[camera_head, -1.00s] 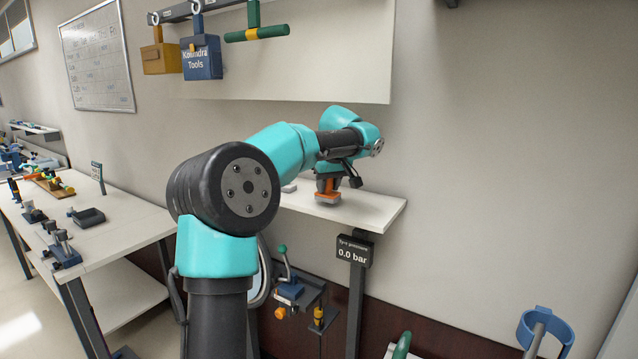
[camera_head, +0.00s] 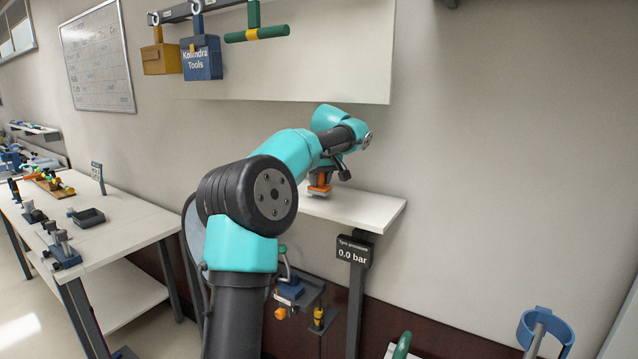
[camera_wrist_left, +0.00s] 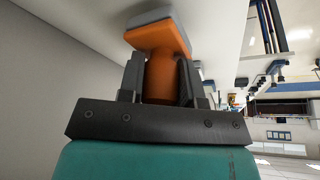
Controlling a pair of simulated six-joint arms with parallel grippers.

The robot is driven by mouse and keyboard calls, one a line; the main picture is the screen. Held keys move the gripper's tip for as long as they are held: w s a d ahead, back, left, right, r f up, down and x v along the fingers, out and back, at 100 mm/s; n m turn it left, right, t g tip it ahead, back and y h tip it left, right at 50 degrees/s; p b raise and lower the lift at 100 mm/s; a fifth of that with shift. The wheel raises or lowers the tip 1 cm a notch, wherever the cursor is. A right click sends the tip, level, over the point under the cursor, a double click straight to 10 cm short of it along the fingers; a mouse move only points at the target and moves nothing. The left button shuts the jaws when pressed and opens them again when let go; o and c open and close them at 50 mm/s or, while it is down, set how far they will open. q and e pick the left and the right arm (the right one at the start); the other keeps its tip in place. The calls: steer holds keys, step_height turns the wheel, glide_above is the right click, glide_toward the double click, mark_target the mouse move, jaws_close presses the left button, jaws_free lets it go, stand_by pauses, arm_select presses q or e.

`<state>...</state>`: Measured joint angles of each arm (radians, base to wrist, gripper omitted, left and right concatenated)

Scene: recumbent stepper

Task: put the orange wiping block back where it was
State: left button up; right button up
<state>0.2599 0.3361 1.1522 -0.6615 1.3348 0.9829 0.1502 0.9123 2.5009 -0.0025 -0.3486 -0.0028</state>
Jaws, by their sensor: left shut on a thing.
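The orange wiping block (camera_head: 319,188) has a grey pad underneath and is held upright, pad down, at the white wall shelf (camera_head: 372,207). My left gripper (camera_head: 321,178) is shut on its orange handle. In the left wrist view the block (camera_wrist_left: 158,40) shows between the two dark fingers of my left gripper (camera_wrist_left: 160,80), its grey pad facing the pale shelf surface. Whether the pad touches the shelf or hovers just above it, I cannot tell. My right gripper is not in view.
A "0.0 bar" tyre pressure sign (camera_head: 354,251) hangs below the shelf's front. Hanging tools (camera_head: 202,58) are above, on the left. A long workbench (camera_head: 125,240) with several fixtures stands at left. The shelf's right part is clear.

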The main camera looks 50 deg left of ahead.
arm_select(q)
steer(key=shift+w+a, duration=0.1)
steer(key=shift+a, duration=0.2)
steer(key=shift+f, duration=0.75)
steer(key=shift+f, duration=0.1)
steer(key=o, duration=0.9)
steer(key=shift+c, duration=0.2)
steer(key=v, duration=1.2)
steer(key=shift+d, duration=0.1)
